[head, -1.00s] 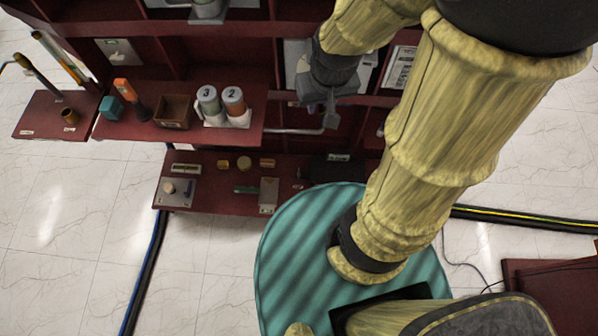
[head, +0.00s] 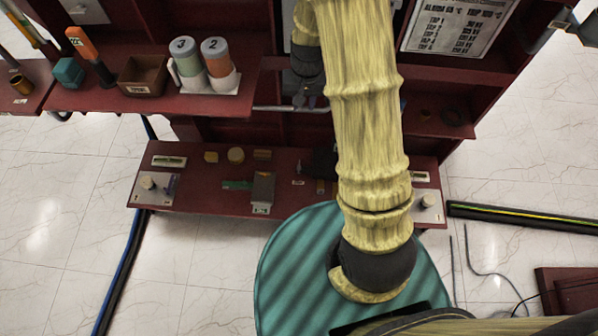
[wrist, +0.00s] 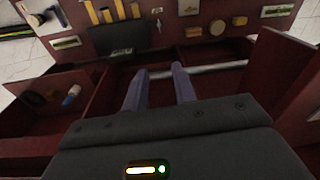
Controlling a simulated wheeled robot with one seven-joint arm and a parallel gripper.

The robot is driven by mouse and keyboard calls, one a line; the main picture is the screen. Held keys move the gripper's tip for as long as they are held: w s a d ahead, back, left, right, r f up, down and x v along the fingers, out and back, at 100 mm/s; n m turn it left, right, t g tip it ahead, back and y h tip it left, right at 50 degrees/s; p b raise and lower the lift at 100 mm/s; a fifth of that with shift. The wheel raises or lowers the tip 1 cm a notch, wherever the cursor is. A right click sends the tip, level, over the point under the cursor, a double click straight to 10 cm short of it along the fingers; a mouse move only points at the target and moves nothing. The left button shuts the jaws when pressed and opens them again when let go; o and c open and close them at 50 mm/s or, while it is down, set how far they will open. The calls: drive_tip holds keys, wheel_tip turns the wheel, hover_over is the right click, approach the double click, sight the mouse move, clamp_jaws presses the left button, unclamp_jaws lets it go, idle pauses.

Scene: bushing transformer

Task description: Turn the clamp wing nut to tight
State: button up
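My gripper (wrist: 161,69) is open and empty, with its two purple fingers apart in the wrist view. The fingers point towards a pale horizontal bar and the low red bench (wrist: 180,45) beyond it, touching nothing that I can see. In the head view the gripper is small and partly hidden by my arm, in front of the red rack. I cannot clearly make out a clamp wing nut. The bench holds a grey block with a green part (head: 262,190), a plate with a round knob (head: 147,186) at left, and a similar plate (head: 427,203) at right.
The upper shelf holds two numbered canisters (head: 187,58), a brown box (head: 142,76), a teal block (head: 68,73) and an orange-handled tool (head: 82,42). Red dividers and walls (wrist: 285,60) flank my gripper.

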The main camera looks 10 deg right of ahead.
drive_tip(key=m+g+b, duration=0.1)
drive_tip(key=b, duration=1.3)
hover_over(299, 167)
wheel_tip(299, 167, down, 28)
drive_tip(key=shift+w+d+f, duration=0.1)
drive_tip(key=shift+w, duration=0.3)
wheel_tip(299, 167, down, 18)
drive_tip(key=b, duration=0.7)
drive_tip(key=shift+r+b, duration=0.25)
drive_tip(key=shift+b, duration=0.05)
clamp_jaws()
